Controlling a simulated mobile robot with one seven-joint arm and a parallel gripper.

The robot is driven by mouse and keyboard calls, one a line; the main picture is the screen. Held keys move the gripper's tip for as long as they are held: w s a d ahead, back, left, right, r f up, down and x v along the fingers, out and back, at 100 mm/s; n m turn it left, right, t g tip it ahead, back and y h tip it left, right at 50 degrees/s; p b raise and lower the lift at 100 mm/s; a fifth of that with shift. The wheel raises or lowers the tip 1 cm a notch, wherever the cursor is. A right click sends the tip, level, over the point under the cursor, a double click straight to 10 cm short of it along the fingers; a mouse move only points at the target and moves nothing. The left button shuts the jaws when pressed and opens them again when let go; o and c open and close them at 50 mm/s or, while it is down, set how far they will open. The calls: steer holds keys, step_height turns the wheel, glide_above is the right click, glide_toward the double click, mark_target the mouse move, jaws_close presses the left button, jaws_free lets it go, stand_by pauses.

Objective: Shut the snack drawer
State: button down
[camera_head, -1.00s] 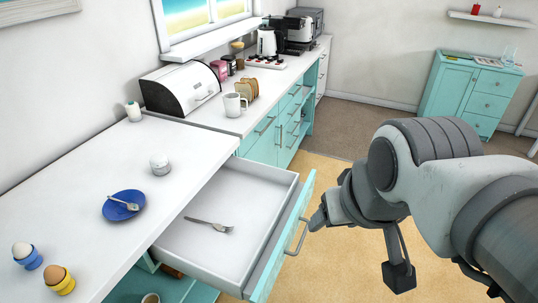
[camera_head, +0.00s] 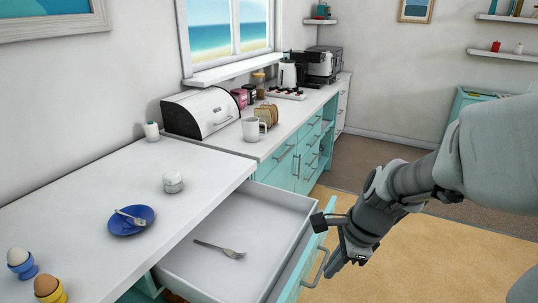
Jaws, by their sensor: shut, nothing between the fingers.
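The open drawer (camera_head: 285,203) with a turquoise front sticks out from under the white counter, with a fork (camera_head: 218,249) lying inside it. Its silver bar handle (camera_head: 318,268) is on the outer side of the front. My gripper (camera_head: 332,274) is shut and empty, just to the right of the handle. I cannot tell whether its fingertips touch the handle. My wrist hides part of the drawer front's far end.
The white counter (camera_head: 80,210) holds a blue plate (camera_head: 131,220) with a fork, a small white jar (camera_head: 173,182) and eggs in a blue and a yellow cup. A bread box (camera_head: 200,112) and a mug (camera_head: 253,129) stand farther back. The floor to the right is clear.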

step_height(320, 180, down, 17)
steer(key=w+m+b, duration=0.3)
steer(key=m+b, duration=0.2)
steer(key=b, duration=0.2)
steer(key=shift+g, duration=0.3)
steer(key=shift+w+a+r+p, duration=0.15)
steer(key=shift+w+a, duration=0.2)
steer(key=shift+a, duration=0.35)
steer(key=shift+w+a+r+p, duration=0.1)
steer(key=shift+w+a, duration=0.2)
steer(key=shift+a, duration=0.35)
steer(key=shift+w+a+r+p, duration=0.15)
steer(key=shift+w+a, duration=0.2)
steer(key=shift+a, duration=0.35)
